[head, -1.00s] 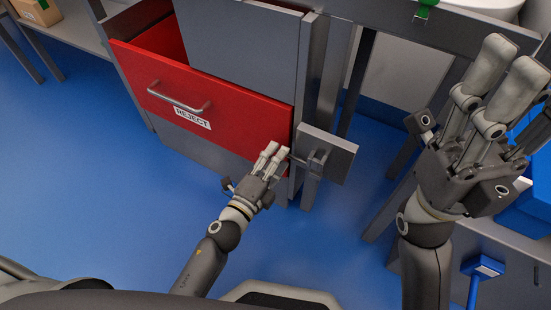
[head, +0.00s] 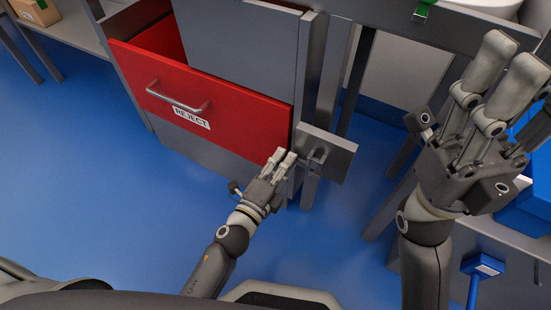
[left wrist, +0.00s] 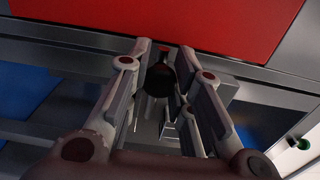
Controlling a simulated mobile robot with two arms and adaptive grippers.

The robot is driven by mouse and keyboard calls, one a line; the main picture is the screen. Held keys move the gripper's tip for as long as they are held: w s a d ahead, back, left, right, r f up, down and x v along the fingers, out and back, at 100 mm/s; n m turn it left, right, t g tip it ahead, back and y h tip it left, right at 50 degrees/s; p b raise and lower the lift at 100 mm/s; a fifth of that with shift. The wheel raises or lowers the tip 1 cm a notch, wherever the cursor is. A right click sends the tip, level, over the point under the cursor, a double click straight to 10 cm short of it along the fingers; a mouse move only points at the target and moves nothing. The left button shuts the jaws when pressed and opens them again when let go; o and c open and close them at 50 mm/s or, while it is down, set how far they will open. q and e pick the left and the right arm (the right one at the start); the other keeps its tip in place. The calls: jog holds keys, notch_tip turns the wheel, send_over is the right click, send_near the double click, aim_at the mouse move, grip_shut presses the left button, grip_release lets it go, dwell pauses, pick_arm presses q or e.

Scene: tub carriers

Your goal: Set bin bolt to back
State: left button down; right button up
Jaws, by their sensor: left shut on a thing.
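The red bin (head: 240,115), a drawer front labelled REJECT with a bar handle, stands partly pulled out of a grey cabinet. The bin bolt (head: 317,156) sits on a square grey plate (head: 340,155) just right of the bin's front corner. My left gripper (head: 285,156) is at the left edge of that plate. In the left wrist view its fingers are shut on the bolt's dark round knob (left wrist: 160,79), below the red front. The fingers hide part of the bolt in the head view. My right gripper (head: 490,85) is raised at the right, fingers apart and empty.
A grey post (head: 305,80) stands beside the bin, with table legs to the right. A green clip (head: 424,10) is on the bench edge. A cardboard box (head: 38,12) sits at upper left. Blue floor is clear at left.

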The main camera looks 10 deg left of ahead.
pick_arm(q)
jog(key=shift+s+d, duration=0.1)
jog(key=shift+d, duration=0.15)
jog(key=c, duration=1.2)
grip_release()
jog(key=shift+s, duration=0.1)
jog(key=v, duration=1.2)
